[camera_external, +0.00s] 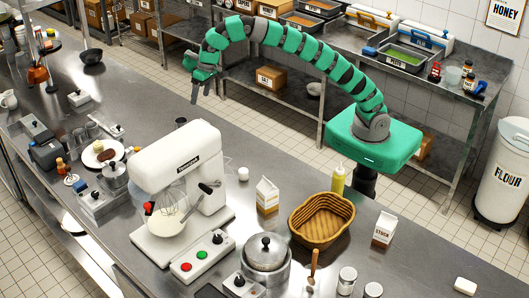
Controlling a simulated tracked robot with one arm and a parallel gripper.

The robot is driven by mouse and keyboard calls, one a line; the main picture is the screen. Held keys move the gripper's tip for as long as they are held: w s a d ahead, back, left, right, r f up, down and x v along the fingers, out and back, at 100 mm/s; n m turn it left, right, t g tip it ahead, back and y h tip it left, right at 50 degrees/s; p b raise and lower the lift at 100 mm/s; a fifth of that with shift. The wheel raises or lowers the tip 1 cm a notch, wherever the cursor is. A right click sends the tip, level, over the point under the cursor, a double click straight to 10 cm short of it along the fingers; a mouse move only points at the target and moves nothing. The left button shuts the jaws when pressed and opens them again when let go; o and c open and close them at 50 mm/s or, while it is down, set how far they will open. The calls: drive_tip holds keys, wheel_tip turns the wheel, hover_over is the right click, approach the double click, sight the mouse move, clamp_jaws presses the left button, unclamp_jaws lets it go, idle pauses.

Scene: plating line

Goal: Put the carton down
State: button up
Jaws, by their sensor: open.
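My gripper (203,91) is open at the upper left of the arm's reach, with its fingers pointing down. I see nothing between the fingers. A small white carton with an orange-brown lower part (267,196) stands upright on the steel counter (240,152), between the mixer and the wicker basket. Another white carton, labelled like STOCK (385,229), stands upright right of the basket. My gripper is well apart from both cartons. I cannot tell which carton the task means.
A white stand mixer (178,175) stands mid-counter. Near the cartons are a wicker basket (322,219), a yellow bottle (338,180), a lidded pot (266,259) and white jars (346,280). A plate of food (103,153) lies at left. Shelves line the back. The counter's far edge near my gripper looks fairly clear.

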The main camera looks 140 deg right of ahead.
drive_tip(key=w+a+r+n+t+h, duration=0.1)
drive_tip(key=w+a+r+n+t, duration=0.2)
drive_tip(key=a+r, duration=0.85)
drive_tip(key=a+r+n+t, duration=0.3)
drive_tip(key=a+r+n, duration=0.1)
drive_tip(key=a+r, duration=0.7)
drive_tip(key=s+a+r+n+t+y, duration=0.1)
drive_tip(key=s+a+r+n+t, duration=0.2)
drive_tip(key=s+a+r, duration=0.4)
drive_tip(key=s+a+r+n+t+y, duration=0.1)
drive_tip(key=s+a+r+n+t, duration=0.2)
drive_tip(key=s+a+r, duration=0.4)
drive_tip(key=a+n, duration=0.1)
drive_tip(key=a, duration=0.6)
drive_tip(key=shift+r+t, duration=0.15)
drive_tip(key=shift+t, duration=0.25)
drive_tip(key=shift+s, duration=0.1)
drive_tip(key=shift+o, duration=0.4)
wheel_tip(320, 180, down, 9)
drive_tip(key=b, duration=0.9)
drive_tip(key=shift+f, duration=0.2)
drive_tip(key=shift+r, duration=0.15)
